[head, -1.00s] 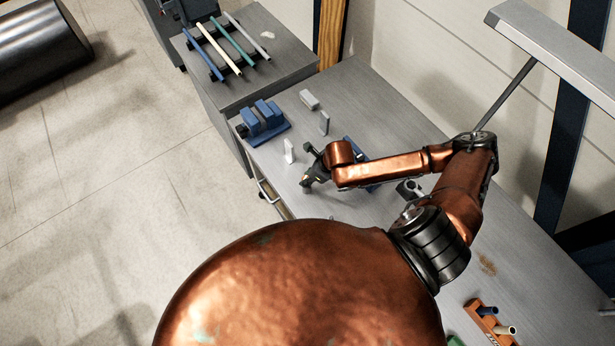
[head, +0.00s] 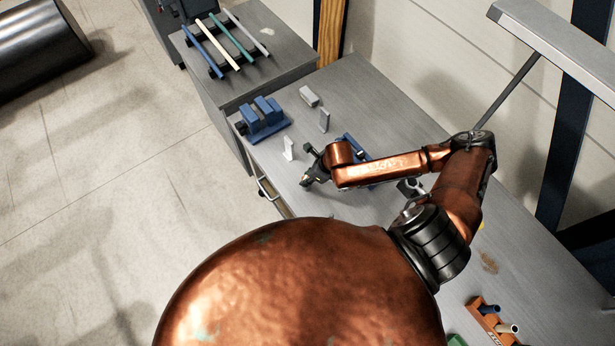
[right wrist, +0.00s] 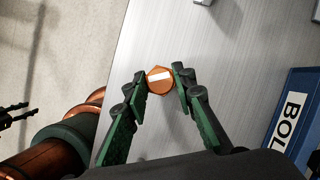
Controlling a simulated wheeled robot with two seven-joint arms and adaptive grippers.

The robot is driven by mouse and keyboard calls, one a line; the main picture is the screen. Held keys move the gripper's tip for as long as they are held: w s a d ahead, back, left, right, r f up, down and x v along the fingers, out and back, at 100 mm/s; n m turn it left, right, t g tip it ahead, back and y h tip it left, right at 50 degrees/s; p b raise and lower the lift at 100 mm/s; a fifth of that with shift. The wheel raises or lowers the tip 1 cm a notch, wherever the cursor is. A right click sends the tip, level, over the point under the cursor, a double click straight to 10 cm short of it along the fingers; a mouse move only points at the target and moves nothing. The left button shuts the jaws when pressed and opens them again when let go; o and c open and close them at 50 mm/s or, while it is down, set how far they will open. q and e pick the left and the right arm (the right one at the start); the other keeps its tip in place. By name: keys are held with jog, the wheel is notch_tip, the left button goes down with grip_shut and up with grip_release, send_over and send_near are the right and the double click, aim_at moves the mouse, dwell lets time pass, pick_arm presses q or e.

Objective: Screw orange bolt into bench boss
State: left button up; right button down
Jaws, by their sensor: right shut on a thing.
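The orange bolt (right wrist: 159,80) has a six-sided head with a white stripe across it, seen from above in the right wrist view. My right gripper (right wrist: 159,84) is shut on its head, one fingertip on each side. In the head view my right gripper (head: 305,181) is low over the bench near its front edge. The boss and the bolt's shank are hidden under the head, so I cannot tell how deep the bolt sits. My left gripper is not in the head view; dark prongs at the right wrist view's left edge may be it (right wrist: 14,112).
The grey bench (head: 400,115) holds a blue vise (head: 264,118), several small light blocks and a blue box marked "BOL" (right wrist: 293,122). An orange rack (head: 490,325) stands at the near right. Coloured rods lie on the cabinet behind. The bench is clear around the bolt.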

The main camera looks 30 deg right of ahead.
jog(key=shift+f+b, duration=0.3)
jog(key=shift+f, duration=0.2)
jog(key=c, duration=1.5)
grip_release()
jog(key=v, duration=1.2)
jog(key=shift+f, duration=0.15)
